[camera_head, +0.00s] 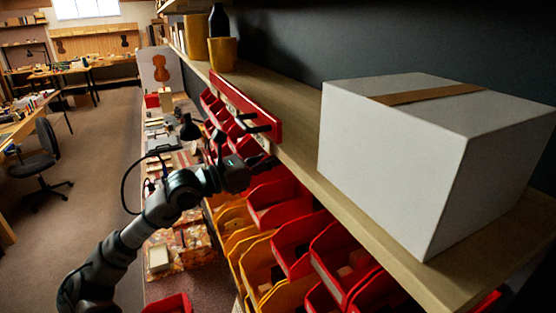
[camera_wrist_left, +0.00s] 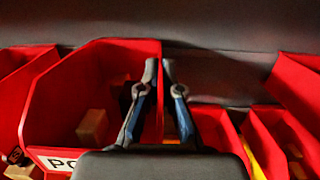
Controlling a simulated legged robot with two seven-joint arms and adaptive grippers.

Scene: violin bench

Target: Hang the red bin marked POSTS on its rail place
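The red bin marked POSTS (camera_wrist_left: 65,105) fills the left-middle of the left wrist view. Its white label shows only "PO"; my gripper body covers the rest. In the head view my left gripper (camera_head: 262,163) is below the shelf edge at the red bins. I cannot tell there which bin is POSTS, or whether it sits on a rail. My right gripper is not in view.
A wooden shelf (camera_head: 302,150) runs above the bins, with a large white box (camera_head: 430,150) on its near end. A red strip (camera_head: 235,98) with dark pegs is along its edge. Red bins (camera_head: 290,245) and yellow bins (camera_head: 258,265) hang close below the gripper.

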